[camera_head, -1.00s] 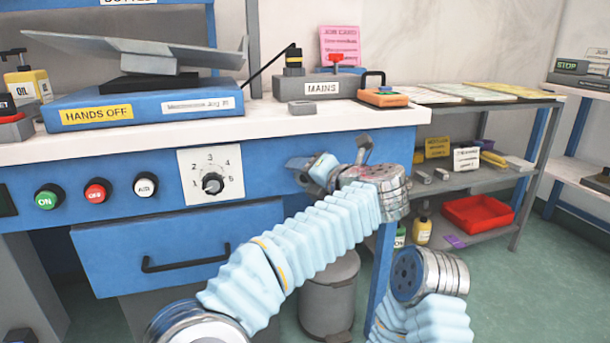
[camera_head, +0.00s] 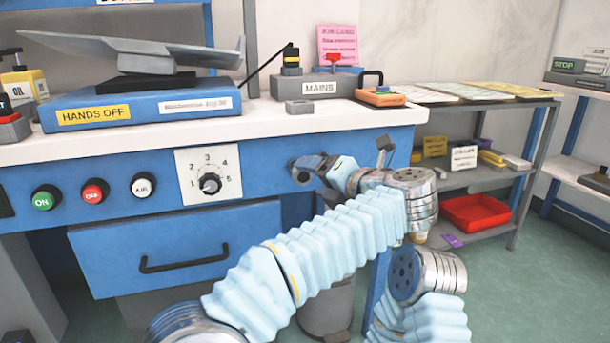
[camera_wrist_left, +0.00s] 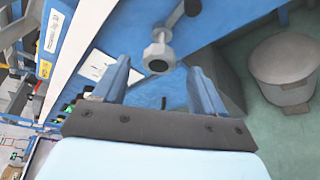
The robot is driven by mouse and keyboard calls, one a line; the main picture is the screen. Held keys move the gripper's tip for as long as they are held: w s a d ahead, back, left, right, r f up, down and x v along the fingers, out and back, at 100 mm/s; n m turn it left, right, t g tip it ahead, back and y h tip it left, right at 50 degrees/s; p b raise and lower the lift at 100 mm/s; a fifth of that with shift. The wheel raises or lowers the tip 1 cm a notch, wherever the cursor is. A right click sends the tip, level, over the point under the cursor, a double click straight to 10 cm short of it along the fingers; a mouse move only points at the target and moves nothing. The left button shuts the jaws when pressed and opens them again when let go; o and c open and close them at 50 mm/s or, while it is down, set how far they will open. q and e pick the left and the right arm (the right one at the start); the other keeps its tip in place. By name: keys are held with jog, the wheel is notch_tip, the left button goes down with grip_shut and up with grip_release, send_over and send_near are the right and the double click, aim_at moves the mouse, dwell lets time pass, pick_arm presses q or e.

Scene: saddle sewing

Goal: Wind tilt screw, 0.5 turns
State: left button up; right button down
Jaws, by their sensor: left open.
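The tilt screw (camera_wrist_left: 158,57) shows in the left wrist view as a grey faceted end with a dark centre, on a bar running up right to a dark knob. In the head view, what seems to be its round grey end (camera_head: 301,171) stands at the blue bench front, right of the dial. My left gripper (camera_head: 322,168) is just right of it, partly hidden by its own wrist. In the left wrist view its two blue fingers (camera_wrist_left: 159,72) are apart, with the screw end between and just beyond their tips. Contact cannot be told. My right gripper is out of view.
A numbered dial (camera_head: 209,184) and several push buttons (camera_head: 94,191) line the bench front. A drawer with a black handle (camera_head: 184,262) is below. A grey bin (camera_wrist_left: 286,70) stands on the floor. A blue "HANDS OFF" base (camera_head: 150,107) sits on the bench.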

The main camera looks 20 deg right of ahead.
pick_arm(q)
jog(key=v, duration=0.8)
jog(key=shift+s+p, duration=0.2)
jog(key=shift+p, duration=0.1)
jog(key=shift+w, duration=0.1)
